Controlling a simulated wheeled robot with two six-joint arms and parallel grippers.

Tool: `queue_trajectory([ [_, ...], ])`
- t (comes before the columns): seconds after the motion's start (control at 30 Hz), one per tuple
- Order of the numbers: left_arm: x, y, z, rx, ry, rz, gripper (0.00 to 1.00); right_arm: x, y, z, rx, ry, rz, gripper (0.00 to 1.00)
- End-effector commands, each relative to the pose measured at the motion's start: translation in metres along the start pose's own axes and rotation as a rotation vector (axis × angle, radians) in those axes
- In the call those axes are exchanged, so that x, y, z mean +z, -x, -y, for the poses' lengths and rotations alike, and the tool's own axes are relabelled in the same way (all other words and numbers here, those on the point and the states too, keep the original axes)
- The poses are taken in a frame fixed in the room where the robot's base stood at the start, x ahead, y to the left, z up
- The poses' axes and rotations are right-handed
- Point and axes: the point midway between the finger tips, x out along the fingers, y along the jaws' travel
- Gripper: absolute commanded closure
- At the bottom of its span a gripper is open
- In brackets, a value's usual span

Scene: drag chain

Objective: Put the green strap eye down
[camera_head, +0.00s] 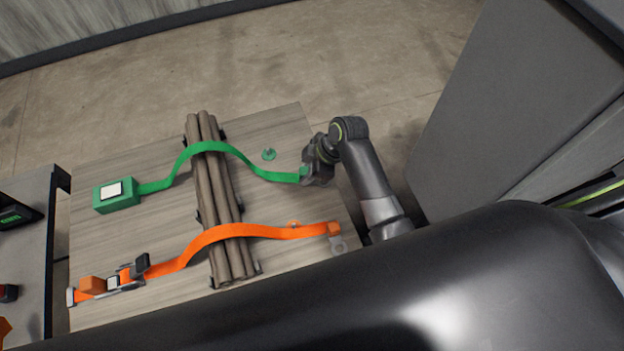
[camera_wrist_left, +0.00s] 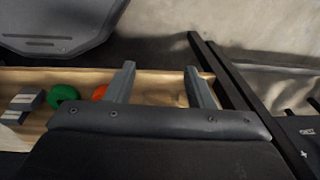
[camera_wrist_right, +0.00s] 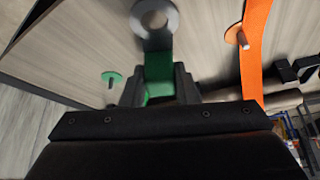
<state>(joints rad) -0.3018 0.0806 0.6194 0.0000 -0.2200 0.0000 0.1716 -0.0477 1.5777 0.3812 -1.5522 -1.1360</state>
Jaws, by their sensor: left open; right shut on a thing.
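The green strap (camera_head: 228,151) runs from a green box over a bundle of pipes to my right gripper (camera_head: 307,175). In the right wrist view, my right gripper (camera_wrist_right: 158,85) is shut on the green end block (camera_wrist_right: 158,70) of the strap. The grey metal ring of the green strap eye (camera_wrist_right: 154,17) sticks out beyond the fingertips. A green disc with a peg (camera_wrist_right: 111,78) stands on the table beside the gripper; it also shows in the head view (camera_head: 269,154). My left gripper (camera_wrist_left: 160,82) is open and empty, away from the straps.
The orange strap (camera_head: 215,236) crosses the pipes (camera_head: 222,200) nearer me, its metal eye (camera_head: 338,245) at the table's right side. A small orange peg (camera_head: 294,223) is near it. In the left wrist view, a wooden tray (camera_wrist_left: 155,98) holds a green roll (camera_wrist_left: 64,94).

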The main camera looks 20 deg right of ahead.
Motion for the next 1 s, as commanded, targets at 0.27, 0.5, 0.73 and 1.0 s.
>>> queue_trajectory([
  [0.27,0.001,0.003,0.000,0.000,0.000,0.002,0.51,0.013,-0.025,0.000,-0.002,-0.001,0.001,0.96],
  [0.5,0.000,0.004,0.000,0.000,0.000,0.002,0.51,0.022,-0.042,0.000,0.000,0.001,0.000,0.96],
  [0.73,-0.001,0.004,0.000,0.001,0.000,0.000,0.51,0.022,-0.043,-0.001,0.001,0.001,0.000,0.96],
  [1.0,-0.002,0.003,0.000,0.001,0.000,-0.003,0.51,0.023,-0.045,0.000,0.000,0.000,0.000,0.53],
])
